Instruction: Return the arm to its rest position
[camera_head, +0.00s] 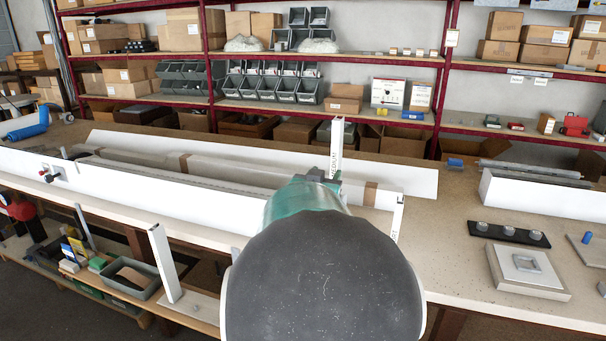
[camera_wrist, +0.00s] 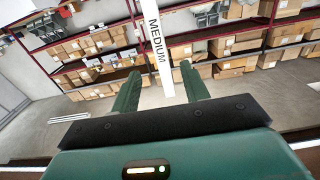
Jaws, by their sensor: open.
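My arm (camera_head: 320,270) reaches away over the workbench, its dark rounded link hiding much of the bench front. My gripper (camera_head: 322,178) is at the arm's far end, partly hidden by the arm. In the wrist view its two green fingers stand apart, and the gripper (camera_wrist: 160,82) is open. A white upright profile marked MEDIUM (camera_head: 337,150) stands just beyond the gripper. In the wrist view the MEDIUM profile (camera_wrist: 155,40) shows between the fingers, with gaps on both sides; how deep it sits between them I cannot tell.
A long white trough (camera_head: 150,188) with grey rolls runs along the bench. Another white post (camera_head: 397,218) stands right of the arm, and one (camera_head: 165,262) stands at the front left. A square plate (camera_head: 527,270) lies on the right. Shelves with boxes (camera_head: 185,30) fill the back.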

